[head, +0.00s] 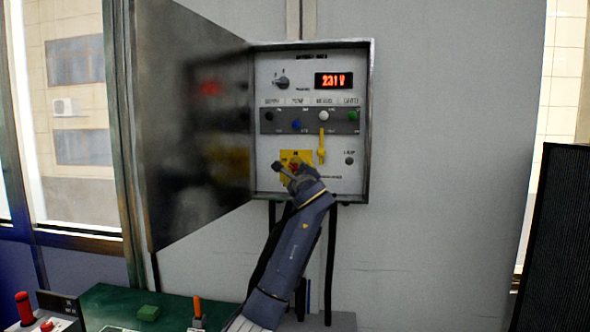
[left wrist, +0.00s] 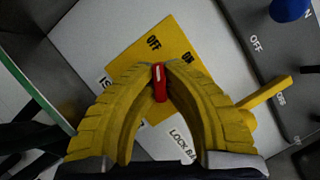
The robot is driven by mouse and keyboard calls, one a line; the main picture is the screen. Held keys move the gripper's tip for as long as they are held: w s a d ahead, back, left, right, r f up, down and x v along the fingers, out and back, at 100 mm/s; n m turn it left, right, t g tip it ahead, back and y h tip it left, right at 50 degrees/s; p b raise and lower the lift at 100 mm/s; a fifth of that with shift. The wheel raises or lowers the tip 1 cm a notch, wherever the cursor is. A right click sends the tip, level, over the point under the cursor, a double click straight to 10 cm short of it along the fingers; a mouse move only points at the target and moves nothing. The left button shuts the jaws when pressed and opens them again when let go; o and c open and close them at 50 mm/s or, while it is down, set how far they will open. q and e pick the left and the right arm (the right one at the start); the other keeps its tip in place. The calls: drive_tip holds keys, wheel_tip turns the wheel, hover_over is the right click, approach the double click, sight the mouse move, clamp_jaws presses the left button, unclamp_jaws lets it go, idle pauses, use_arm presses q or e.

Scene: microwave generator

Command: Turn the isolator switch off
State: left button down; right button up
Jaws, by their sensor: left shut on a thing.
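The isolator switch has a red handle (left wrist: 160,84) on a yellow plate (left wrist: 128,55) marked OFF and ON. In the head view the yellow plate (head: 284,156) sits low on the panel, partly covered by my gripper. My left gripper (left wrist: 163,68) has its two yellow fingers closed on the red handle, one on each side. In the head view my left gripper (head: 290,169) is at the switch, its arm rising from below. The handle's base is partly hidden by the fingers. My right gripper is not in view.
The grey panel box (head: 371,120) has its door (head: 185,120) swung open to the left. A yellow lever (head: 321,150) hangs just right of the switch. A knob (head: 282,83) and a red 231 V display (head: 333,80) are above. A green surface (head: 125,305) lies below left.

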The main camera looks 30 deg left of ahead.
use_arm(q)
drive_tip(key=n+g, duration=0.1)
drive_tip(key=n, duration=0.2)
drive_tip(key=n+g+h, duration=0.1)
drive_tip(key=n, duration=0.2)
idle(0.6)
drive_tip(key=c, duration=1.5)
unclamp_jaws()
drive_tip(key=shift+o, duration=0.2)
drive_tip(key=v, duration=1.2)
drive_tip(key=shift+r, duration=0.15)
